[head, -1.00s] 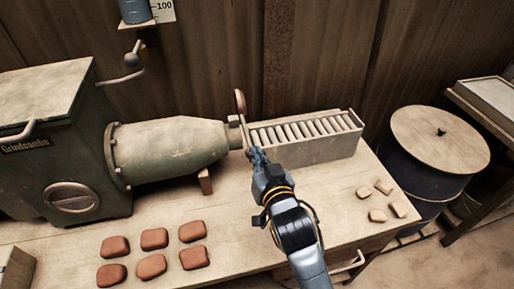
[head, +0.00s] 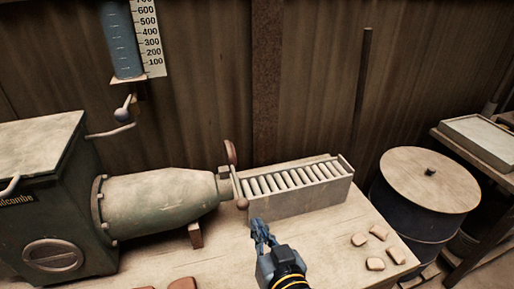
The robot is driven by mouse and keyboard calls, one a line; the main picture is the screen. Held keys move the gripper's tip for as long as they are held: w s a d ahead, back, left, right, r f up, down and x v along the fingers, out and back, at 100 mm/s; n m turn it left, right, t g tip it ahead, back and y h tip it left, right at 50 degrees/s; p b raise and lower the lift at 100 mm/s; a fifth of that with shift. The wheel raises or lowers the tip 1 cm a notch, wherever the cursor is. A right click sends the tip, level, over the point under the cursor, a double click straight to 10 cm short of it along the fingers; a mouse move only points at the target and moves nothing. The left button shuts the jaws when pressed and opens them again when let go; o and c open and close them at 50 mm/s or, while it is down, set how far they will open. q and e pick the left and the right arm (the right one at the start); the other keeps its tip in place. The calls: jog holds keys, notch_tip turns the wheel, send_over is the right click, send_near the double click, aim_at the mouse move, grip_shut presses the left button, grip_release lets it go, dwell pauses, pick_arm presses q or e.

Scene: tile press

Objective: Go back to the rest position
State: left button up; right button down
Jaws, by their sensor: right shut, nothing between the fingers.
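My right gripper (head: 262,232) is shut and empty. It is over the bench top, in front of the near left end of the roller tray (head: 300,203), apart from the press nozzle. The green press (head: 160,206) stands at the left with its tapered barrel pointing right. A lever with a reddish knob (head: 231,152) stands upright at the barrel's mouth, and a second round knob (head: 242,204) sits lower there. My left gripper does not show.
The wooden bench (head: 220,260) has clear room around my gripper. Several small pale tiles (head: 375,263) lie at its right, and reddish-brown blocks (head: 183,284) at the bottom edge. A lidded drum (head: 430,180) stands to the right. A scaled blue cylinder (head: 121,40) hangs on the wall.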

jog(key=s+d+f+g+h, duration=0.3)
jog(key=s+d+f+g, duration=0.25)
jog(key=d+f, duration=0.65)
jog(key=s+d+f+g+h, duration=0.1)
jog(key=s+d+f+g, duration=0.25)
jog(key=s, duration=0.35)
jog(key=s+d+f+g+h, duration=0.1)
jog(key=s+d+f+g, duration=0.1)
jog(key=s+d+f, duration=0.3)
notch_tip(320, 180, down, 24)
jog(key=s+g, duration=0.2)
jog(key=s+d+f+p, duration=0.1)
jog(key=s+d+f, duration=0.2)
jog(key=s+f, duration=1.3)
jog(key=shift+s+g, duration=0.4)
jog(key=shift+s, duration=0.3)
